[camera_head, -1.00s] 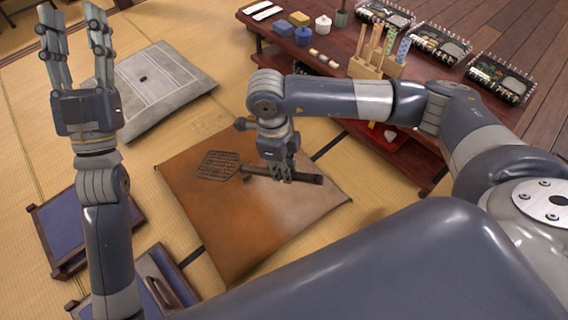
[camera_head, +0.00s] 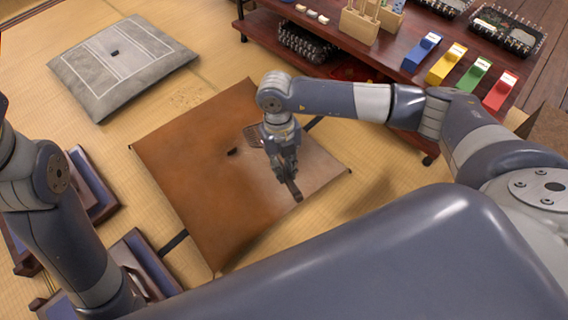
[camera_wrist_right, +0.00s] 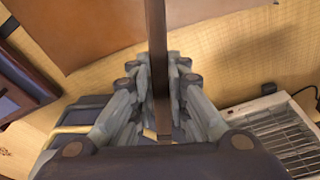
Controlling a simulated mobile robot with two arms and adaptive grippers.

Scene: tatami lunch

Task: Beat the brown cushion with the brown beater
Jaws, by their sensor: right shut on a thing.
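The brown cushion (camera_head: 205,180) lies flat on the tatami, with a paler patch towards its right corner. My right gripper (camera_head: 289,178) is over the right part of the cushion, shut on the handle of the brown beater (camera_head: 295,190). The beater's lattice head (camera_head: 253,133) shows partly behind the gripper, near the cushion's far edge; I cannot tell whether it touches. In the right wrist view the handle (camera_wrist_right: 157,50) runs between the fingers, and the cushion (camera_wrist_right: 90,30) shows beyond. My left arm is at the left, its gripper out of view.
A grey cushion (camera_head: 122,62) lies at the back left. Blue-lined wooden trays (camera_head: 140,262) stand at the front left. A low red-brown table (camera_head: 400,60) with blocks and coloured boxes stands at the back right. A white grille (camera_wrist_right: 285,130) shows in the right wrist view.

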